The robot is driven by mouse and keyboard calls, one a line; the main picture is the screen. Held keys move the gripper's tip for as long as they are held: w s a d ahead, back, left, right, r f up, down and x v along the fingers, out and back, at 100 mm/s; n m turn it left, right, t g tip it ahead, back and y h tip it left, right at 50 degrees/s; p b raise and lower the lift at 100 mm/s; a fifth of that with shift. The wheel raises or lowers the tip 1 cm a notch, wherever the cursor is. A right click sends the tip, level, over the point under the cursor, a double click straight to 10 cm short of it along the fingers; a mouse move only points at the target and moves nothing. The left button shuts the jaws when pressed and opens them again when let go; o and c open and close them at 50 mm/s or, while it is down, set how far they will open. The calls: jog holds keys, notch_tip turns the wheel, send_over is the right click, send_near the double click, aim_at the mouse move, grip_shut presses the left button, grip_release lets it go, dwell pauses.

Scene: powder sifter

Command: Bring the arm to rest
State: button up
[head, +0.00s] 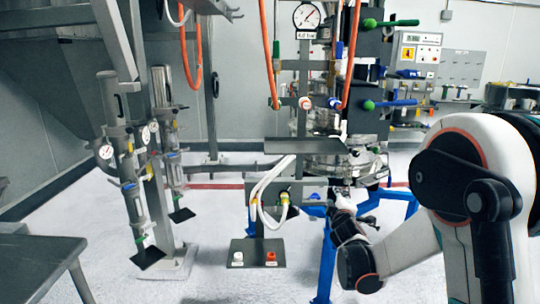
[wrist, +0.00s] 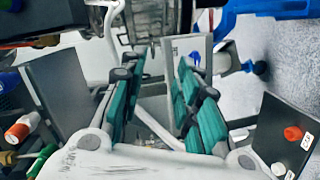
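My gripper (wrist: 160,72) shows in the wrist view as two fingers with green pads, spread apart with a gap between them. I see nothing held between the pads. In the head view my arm reaches in from the right, bends low, and its gripper end is beside the lower part of the sifter (head: 335,165), partly hidden and small. I cannot tell from this view whether it touches the machine.
A black panel (head: 245,258) with a white button (head: 238,259) and a red button (head: 271,258) is left of my arm. Blue legs (head: 327,262) stand close by. A grey table (head: 40,262) is at lower left. Open floor lies between.

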jog(key=s+d+r+m+g, duration=0.15)
jog(key=s+r+m, duration=0.25)
jog(key=s, duration=0.6)
jog(key=s+r+m+g, duration=0.3)
jog(key=s, duration=0.6)
jog(key=s+a+f+m+g, duration=0.1)
jog(key=s+m, duration=0.1)
jog(key=s, duration=0.6)
jog(key=s+a+f+m+g+y, duration=0.1)
jog(key=s+a+f+g, duration=0.1)
jog(key=s, duration=0.7)
jog(key=s+a+f+m+g+y, duration=0.1)
jog(key=s+a+f+m, duration=0.1)
jog(key=s, duration=0.6)
jog(key=shift+s+f+m, duration=0.15)
jog(key=shift+f+m, duration=0.1)
jog(key=shift+m, duration=0.05)
jog(key=shift+c, duration=0.2)
